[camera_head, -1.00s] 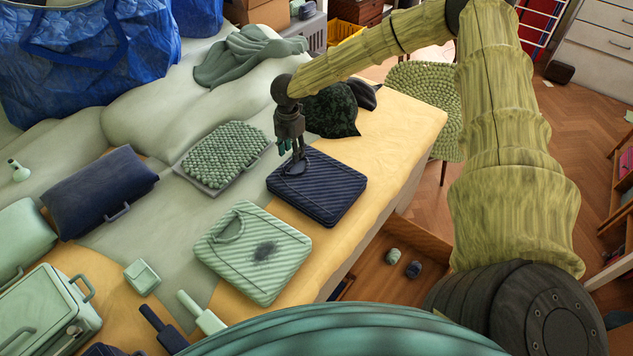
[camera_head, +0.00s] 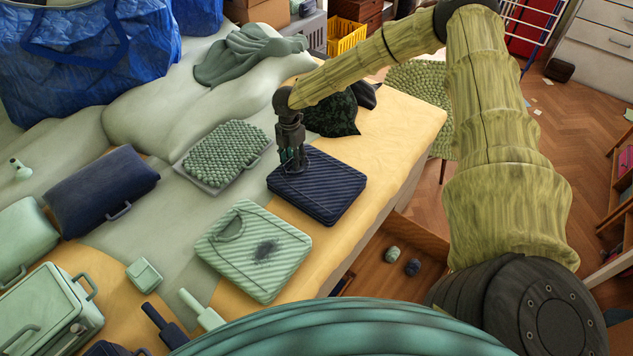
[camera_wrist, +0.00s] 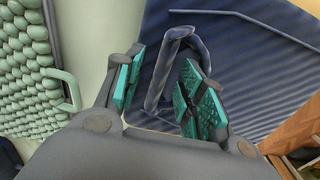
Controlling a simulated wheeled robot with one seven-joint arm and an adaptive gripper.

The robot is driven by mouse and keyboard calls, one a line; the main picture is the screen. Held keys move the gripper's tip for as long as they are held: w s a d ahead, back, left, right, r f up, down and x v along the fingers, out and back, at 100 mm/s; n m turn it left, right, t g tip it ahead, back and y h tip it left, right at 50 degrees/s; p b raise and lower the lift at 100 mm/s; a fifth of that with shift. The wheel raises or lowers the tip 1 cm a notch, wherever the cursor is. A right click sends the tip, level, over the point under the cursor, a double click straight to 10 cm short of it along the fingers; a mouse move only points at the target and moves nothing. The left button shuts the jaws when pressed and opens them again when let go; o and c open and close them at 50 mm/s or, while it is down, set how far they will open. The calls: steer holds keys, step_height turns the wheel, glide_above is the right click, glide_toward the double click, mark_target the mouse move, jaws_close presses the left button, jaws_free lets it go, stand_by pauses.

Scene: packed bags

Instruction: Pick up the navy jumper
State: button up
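The navy jumper (camera_head: 328,190) is a folded, ribbed, dark blue square lying flat near the right edge of the bed. My gripper (camera_head: 293,165) is low over that corner, pointing down. In the wrist view my gripper (camera_wrist: 164,88) is open, with its teal pads on either side of the loop. The loop stands between the pads; I cannot tell whether either pad touches it.
A knobbly green case (camera_head: 226,155) lies left of the jumper, and a stained pale green folded garment (camera_head: 252,258) lies in front. A dark patterned bundle (camera_head: 333,115) sits just behind. Bare yellow bedding (camera_head: 400,130) is clear to the right. An open drawer (camera_head: 385,285) is below the edge.

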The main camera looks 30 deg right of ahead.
jaws_close()
stand_by(0.3)
